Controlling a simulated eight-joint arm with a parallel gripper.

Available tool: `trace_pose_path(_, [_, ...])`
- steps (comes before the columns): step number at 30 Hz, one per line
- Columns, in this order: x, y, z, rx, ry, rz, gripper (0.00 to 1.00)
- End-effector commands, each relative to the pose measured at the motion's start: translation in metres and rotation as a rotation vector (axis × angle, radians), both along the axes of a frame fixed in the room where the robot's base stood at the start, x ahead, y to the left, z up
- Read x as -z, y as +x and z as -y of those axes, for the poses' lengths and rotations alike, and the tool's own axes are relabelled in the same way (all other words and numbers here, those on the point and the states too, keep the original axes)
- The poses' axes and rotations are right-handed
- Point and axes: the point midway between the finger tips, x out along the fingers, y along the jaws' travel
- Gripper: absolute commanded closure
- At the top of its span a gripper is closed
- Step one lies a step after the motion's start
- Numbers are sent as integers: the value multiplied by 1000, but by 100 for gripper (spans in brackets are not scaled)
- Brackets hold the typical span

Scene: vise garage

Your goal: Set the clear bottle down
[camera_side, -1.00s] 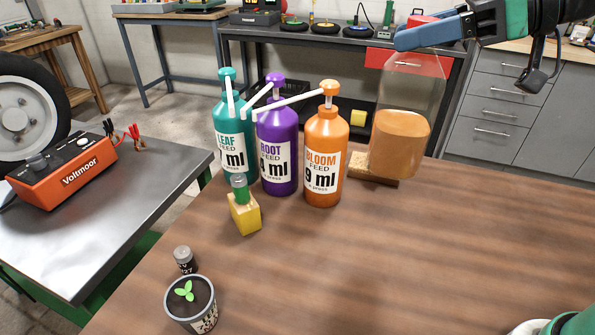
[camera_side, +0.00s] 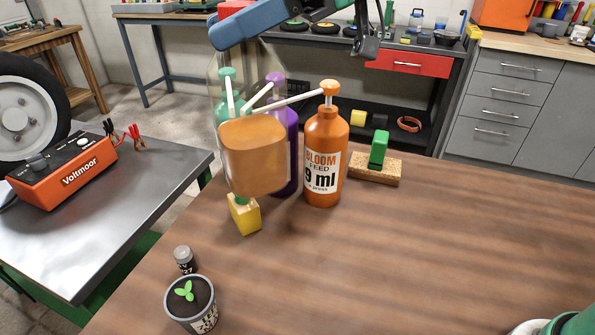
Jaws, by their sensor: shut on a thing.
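The clear bottle (camera_side: 254,156) is a see-through container with orange-brown liquid in its lower part. It hangs upright or nearly so in front of the teal and purple pump bottles, partly covering both. My gripper (camera_side: 232,30) is at the top of the picture, shut on the bottle's top; the exact grip is hard to make out. The bottle's lower end shows just above the yellow block (camera_side: 246,217) in the picture. Whether it touches anything is not clear.
The orange BLOOM pump bottle (camera_side: 323,165) stands right of the clear bottle. A cork-coloured block with a green piece (camera_side: 375,170) stands further right. The wooden table (camera_side: 430,250) is clear at right.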

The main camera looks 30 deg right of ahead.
Motion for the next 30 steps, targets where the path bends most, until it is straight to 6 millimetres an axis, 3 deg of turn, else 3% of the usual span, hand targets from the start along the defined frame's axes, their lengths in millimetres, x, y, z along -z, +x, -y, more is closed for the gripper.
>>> trace_pose_path(18, [134, 0, 1, 2, 0, 0, 100])
trace_pose_path(30, [174, 0, 0, 2, 0, 0, 100])
